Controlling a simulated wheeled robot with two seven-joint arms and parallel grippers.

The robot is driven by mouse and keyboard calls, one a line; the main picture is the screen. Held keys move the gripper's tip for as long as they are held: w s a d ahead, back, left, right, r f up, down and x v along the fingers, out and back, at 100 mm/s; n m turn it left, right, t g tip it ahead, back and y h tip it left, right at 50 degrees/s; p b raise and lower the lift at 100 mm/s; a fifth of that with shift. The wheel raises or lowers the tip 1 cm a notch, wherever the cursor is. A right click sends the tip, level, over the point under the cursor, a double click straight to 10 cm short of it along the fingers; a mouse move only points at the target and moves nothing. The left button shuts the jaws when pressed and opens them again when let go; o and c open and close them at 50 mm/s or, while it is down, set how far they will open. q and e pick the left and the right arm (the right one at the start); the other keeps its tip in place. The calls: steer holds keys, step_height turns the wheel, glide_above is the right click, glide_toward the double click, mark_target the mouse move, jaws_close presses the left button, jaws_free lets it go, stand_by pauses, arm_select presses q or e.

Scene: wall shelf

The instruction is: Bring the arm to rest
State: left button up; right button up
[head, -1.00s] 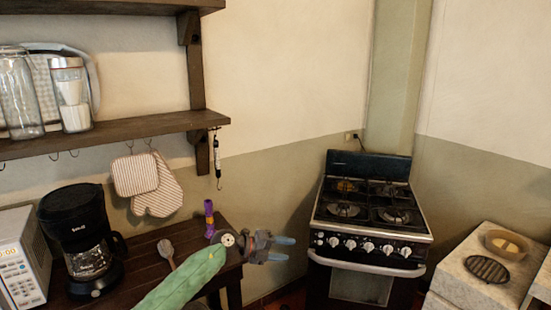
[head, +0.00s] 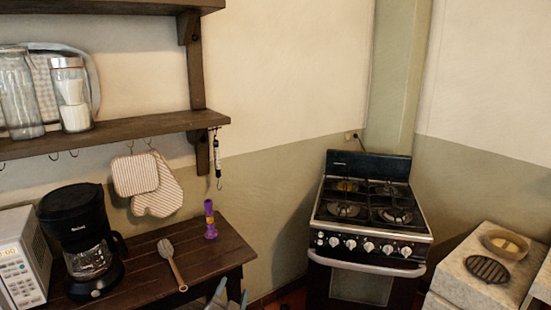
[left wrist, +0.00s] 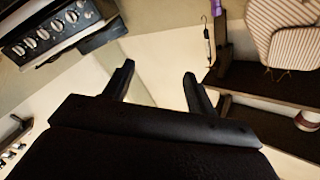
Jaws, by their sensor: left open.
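My left gripper (head: 229,297) shows only by its bluish fingertips at the bottom edge of the head view, in front of the wooden table's right end. The rest of that arm is out of the picture. In the left wrist view the two dark fingers (left wrist: 158,85) stand wide apart with nothing between them, so the gripper is open and empty. My right gripper is in neither view.
The wooden table (head: 215,262) holds a coffee maker (head: 85,245), a microwave (head: 20,262), a spoon-like utensil (head: 173,266) and a purple object (head: 210,220). Above is a wall shelf (head: 150,127) with jars and hanging mitts (head: 157,190). A stove (head: 368,225) stands right.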

arm_select(q)
steer(key=s+a+f+n+g+y, duration=0.35)
steer(key=s+a+f, duration=0.25)
steer(key=s+f, duration=0.25)
steer(key=s+a+f+n+g+h, duration=0.15)
steer(key=s+g, duration=0.25)
steer(key=s, duration=0.6)
steer(key=s+a+f+g+y, duration=0.1)
steer(key=s+f+g, duration=0.25)
steer(key=s, duration=0.55)
steer(key=s+a+f+n+g+h, duration=0.15)
steer(key=s+g, duration=0.25)
steer(key=s, duration=0.6)
steer(key=s+d+f+g, duration=0.1)
steer(key=s+d+f, duration=0.1)
steer(key=f, duration=1.9)
steer(key=s+d+f+g, duration=0.1)
steer(key=s+d+f, duration=0.1)
steer(key=f, duration=1.8)
steer(key=shift+s+f, duration=0.25)
steer(key=shift+f, duration=0.1)
